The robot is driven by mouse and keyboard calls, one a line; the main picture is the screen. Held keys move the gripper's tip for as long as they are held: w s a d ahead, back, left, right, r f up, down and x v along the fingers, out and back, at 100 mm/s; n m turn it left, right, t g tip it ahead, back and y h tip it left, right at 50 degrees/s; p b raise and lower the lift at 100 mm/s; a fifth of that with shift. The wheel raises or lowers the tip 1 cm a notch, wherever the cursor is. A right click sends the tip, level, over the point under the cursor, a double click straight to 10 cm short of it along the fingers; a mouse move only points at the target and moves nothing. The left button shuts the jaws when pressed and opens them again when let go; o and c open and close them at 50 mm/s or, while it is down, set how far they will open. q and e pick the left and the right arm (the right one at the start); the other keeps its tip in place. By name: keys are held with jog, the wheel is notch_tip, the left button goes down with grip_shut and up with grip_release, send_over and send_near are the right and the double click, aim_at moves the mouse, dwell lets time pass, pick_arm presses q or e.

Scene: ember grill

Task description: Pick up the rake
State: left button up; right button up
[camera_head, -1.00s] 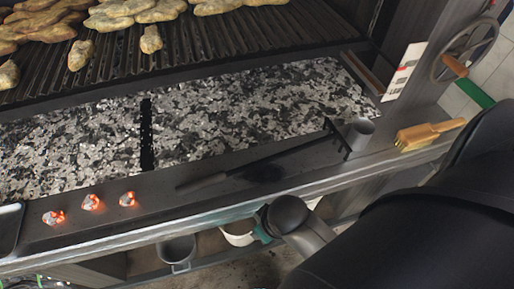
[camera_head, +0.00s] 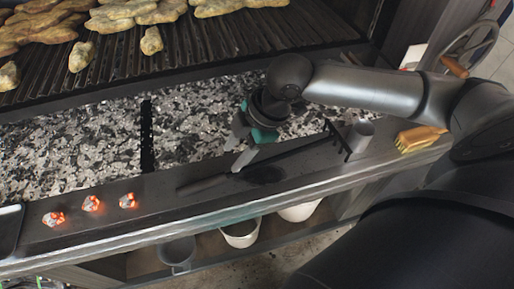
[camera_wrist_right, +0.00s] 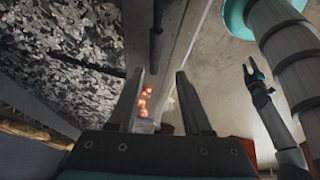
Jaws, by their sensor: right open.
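The rake (camera_head: 300,152) is a long dark tool lying on the grill's front ledge. Its dark handle (camera_head: 203,184) points left and its upright toothed head (camera_head: 336,141) is at the right. My right gripper (camera_head: 234,156) is open and empty, above the rake near the handle end; contact is not visible. In the right wrist view, the dark rake shaft (camera_wrist_right: 156,32) runs down toward the gap between the open fingers (camera_wrist_right: 160,75). My left gripper (camera_wrist_right: 253,72) shows small at the right of that view, too small to judge its jaws.
Glowing embers (camera_head: 91,203) sit on the ledge to the left. A grey cup (camera_head: 360,135) and a yellow brush (camera_head: 420,138) stand right of the rake. The ash bed (camera_head: 70,150) and grill grate (camera_head: 200,50) lie behind. Buckets (camera_head: 240,232) are below the ledge.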

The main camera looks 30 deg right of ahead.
jog(key=d, duration=0.1)
jog(key=b, duration=0.2)
send_over(218, 177)
jog(key=s+d, duration=0.2)
jog(key=f, duration=0.8)
jog(key=shift+w+a, duration=0.1)
jog(key=shift+a, duration=0.1)
jog(key=shift+b+x, duration=0.7)
jog(key=shift+x, duration=2.15)
jog(key=shift+w+d, duration=0.15)
jog(key=shift+d, duration=0.05)
jog(key=shift+c, duration=0.2)
grip_shut()
jog(key=shift+w, duration=0.1)
